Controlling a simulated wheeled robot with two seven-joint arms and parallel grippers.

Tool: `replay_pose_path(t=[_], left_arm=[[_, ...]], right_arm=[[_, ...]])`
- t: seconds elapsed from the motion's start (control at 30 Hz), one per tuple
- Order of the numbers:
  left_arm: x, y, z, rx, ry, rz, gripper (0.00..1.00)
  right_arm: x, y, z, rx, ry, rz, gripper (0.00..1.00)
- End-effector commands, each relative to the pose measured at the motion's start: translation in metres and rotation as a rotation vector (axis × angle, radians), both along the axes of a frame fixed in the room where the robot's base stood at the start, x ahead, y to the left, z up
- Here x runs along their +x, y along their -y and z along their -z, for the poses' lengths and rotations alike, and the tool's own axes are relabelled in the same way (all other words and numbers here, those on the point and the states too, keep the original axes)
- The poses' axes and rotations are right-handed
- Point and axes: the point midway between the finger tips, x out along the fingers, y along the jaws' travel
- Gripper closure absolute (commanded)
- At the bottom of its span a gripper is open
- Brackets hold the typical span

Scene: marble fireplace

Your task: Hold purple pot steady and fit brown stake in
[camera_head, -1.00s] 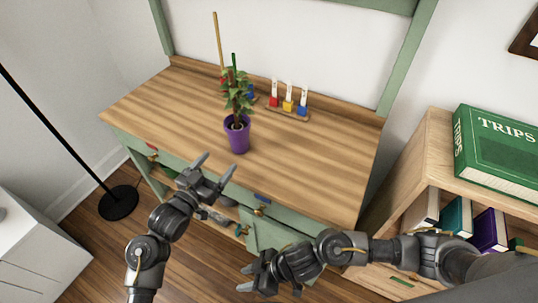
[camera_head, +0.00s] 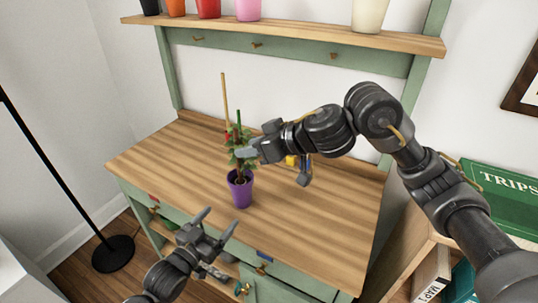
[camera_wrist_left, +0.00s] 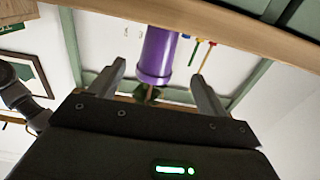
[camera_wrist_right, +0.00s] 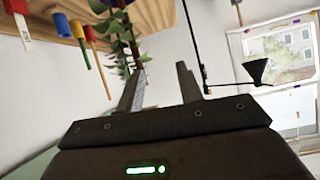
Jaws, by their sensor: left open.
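The purple pot (camera_head: 240,188) with a leafy plant (camera_head: 241,150) stands upright on the wooden tabletop. It also shows in the left wrist view (camera_wrist_left: 160,55), beyond my left fingers. The brown stake (camera_head: 225,100) stands upright behind the plant; its lower end is near a red piece and partly hidden by leaves. It also shows in the right wrist view (camera_wrist_right: 101,72). My left gripper (camera_head: 216,222) is open and empty at the table's front edge, apart from the pot. My right gripper (camera_head: 275,166) is open over the table beside the leaves; touching cannot be told.
A shelf (camera_head: 300,32) with several pots hangs above the table. The tabletop's left side is clear.

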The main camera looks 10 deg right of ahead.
Motion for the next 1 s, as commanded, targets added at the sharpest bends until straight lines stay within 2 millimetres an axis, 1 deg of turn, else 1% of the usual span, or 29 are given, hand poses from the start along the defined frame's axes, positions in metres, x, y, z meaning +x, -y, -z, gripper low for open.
replay_pose_path(t=[0.03, 0.1, 0.13, 0.2, 0.3, 0.43, 0.53, 0.67, 0.9, 1.0], left_arm=[[0.0, 0.0, 0.0, 0.0, 0.0, 0.0, 0.24], [0.0, 0.0, 0.0, 0.0, 0.0, 0.0, 0.24], [0.0, 0.0, 0.0, 0.0, 0.0, 0.0, 0.24], [0.0, 0.0, 0.0, 0.0, 0.0, 0.0, 0.24], [0.0, 0.0, 0.0, 0.0, 0.0, 0.0, 0.24], [0.001, 0.0, 0.0, 0.0, 0.0, 0.0, 0.24], [0.005, 0.003, 0.0, -0.002, -0.001, 0.0, 0.24], [0.018, 0.013, 0.0, -0.002, 0.0, 0.0, 0.24], [0.053, 0.038, 0.0, -0.002, 0.0, -0.001, 0.24], [0.066, 0.048, 0.0, -0.002, -0.001, 0.0, 0.24]], right_arm=[[0.012, 0.015, -0.001, -0.037, 0.008, 0.007, 0.64], [0.02, 0.029, 0.014, -0.099, -0.005, -0.02, 0.64], [0.021, 0.032, 0.021, -0.118, -0.01, -0.033, 0.64], [0.023, 0.036, 0.032, -0.148, -0.022, -0.056, 0.64], [0.024, 0.04, 0.04, -0.169, -0.031, -0.076, 0.64], [0.023, 0.04, 0.042, -0.174, -0.032, -0.082, 0.64], [0.023, 0.04, 0.042, -0.174, -0.033, -0.082, 0.64], [0.023, 0.04, 0.042, -0.173, -0.032, -0.081, 0.64], [0.023, 0.04, 0.042, -0.173, -0.033, -0.081, 0.64], [0.023, 0.039, 0.042, -0.173, -0.033, -0.081, 0.64]])
